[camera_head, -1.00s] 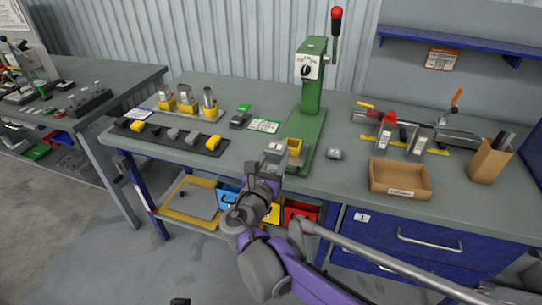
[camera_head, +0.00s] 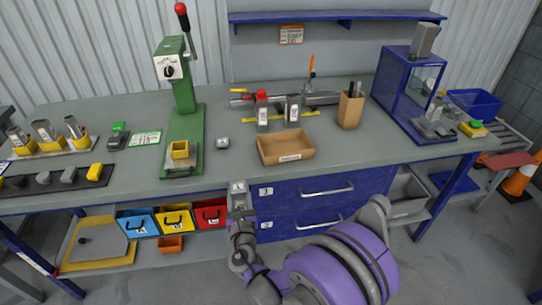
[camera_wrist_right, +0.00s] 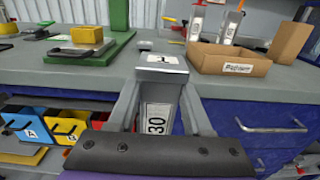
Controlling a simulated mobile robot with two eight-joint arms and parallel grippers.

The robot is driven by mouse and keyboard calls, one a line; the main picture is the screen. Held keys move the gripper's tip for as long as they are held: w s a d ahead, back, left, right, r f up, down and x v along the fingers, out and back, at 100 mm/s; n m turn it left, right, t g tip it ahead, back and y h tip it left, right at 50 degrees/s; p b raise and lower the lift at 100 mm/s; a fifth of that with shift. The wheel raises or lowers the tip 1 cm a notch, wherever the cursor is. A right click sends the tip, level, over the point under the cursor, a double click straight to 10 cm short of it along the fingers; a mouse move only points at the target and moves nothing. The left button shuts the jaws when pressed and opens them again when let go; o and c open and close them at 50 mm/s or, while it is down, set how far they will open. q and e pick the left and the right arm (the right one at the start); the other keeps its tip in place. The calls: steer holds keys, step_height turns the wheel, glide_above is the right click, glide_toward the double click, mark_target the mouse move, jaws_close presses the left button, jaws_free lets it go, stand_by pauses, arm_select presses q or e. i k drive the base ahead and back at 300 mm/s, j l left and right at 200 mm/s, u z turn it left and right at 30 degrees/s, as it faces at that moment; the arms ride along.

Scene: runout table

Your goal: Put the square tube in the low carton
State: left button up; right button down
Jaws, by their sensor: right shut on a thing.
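The low carton (camera_head: 270,152) is an open, shallow brown box with a white label on its front, standing on the bench; it also shows in the right wrist view (camera_wrist_right: 212,62). My right gripper (camera_head: 240,210) is shut on a grey square-section piece, which I take for the square tube (camera_head: 238,187). The right wrist view shows the tube (camera_wrist_right: 165,76) upright between the fingers, with a white label reading 30. The gripper is at the bench's front edge, left of and nearer than the carton. The tube's far side is hidden. My left gripper is not in view.
A green press (camera_head: 185,110) with a yellow block stands left of the carton. A small grey part (camera_head: 222,143) lies between them. Blue drawers (camera_head: 310,195) are below the bench edge.

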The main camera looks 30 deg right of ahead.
mark_target(285, 150)
steer(key=z, duration=1.05)
